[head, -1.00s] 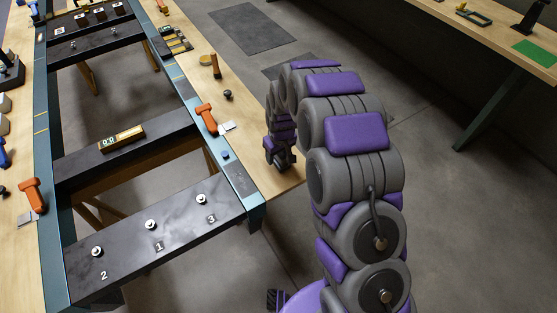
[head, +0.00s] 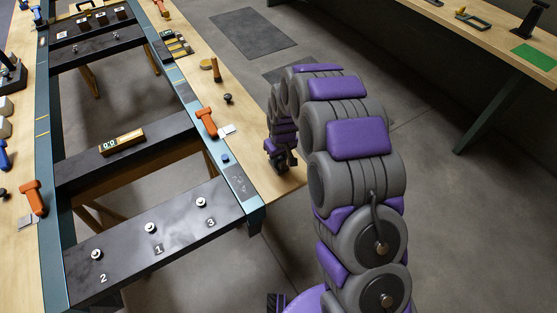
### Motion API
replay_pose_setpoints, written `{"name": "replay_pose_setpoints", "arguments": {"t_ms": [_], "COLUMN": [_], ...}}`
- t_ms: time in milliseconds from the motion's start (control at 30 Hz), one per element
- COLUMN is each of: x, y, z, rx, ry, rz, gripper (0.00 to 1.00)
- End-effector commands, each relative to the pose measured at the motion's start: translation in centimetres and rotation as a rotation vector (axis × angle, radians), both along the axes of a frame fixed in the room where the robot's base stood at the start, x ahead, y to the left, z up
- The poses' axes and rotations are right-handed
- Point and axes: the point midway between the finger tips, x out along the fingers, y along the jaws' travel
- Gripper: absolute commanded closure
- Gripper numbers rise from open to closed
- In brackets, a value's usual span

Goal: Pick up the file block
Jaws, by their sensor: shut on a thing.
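My gripper (head: 281,163) is small and dark at the right edge of the near wooden bench, left of my arm's big grey and purple links. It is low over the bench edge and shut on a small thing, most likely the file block. That thing is almost wholly hidden by the fingers, so its shape and colour cannot be made out. No other file block can be picked out for sure on the bench.
The bench's wooden strip (head: 245,135) holds an orange clamp (head: 206,122), a black knob (head: 228,98) and a wooden-handled tool (head: 217,72). Dark crossbars, one with numbered pegs (head: 150,228), span the frame to the left. Open floor (head: 330,40) lies between this bench and another bench (head: 500,45) at right.

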Motion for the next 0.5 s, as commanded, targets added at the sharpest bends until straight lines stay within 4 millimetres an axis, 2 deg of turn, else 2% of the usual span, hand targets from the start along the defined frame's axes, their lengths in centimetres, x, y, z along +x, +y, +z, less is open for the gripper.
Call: {"name": "replay_pose_setpoints", "arguments": {"t_ms": [167,500], "x": [-0.1,-0.4], "y": [-0.2,0.2], "z": [0.3,3.8], "rx": [-0.002,-0.003], "ry": [0.005,0.002], "rz": [-0.001,0.000], "gripper": [1.00,1.00]}}
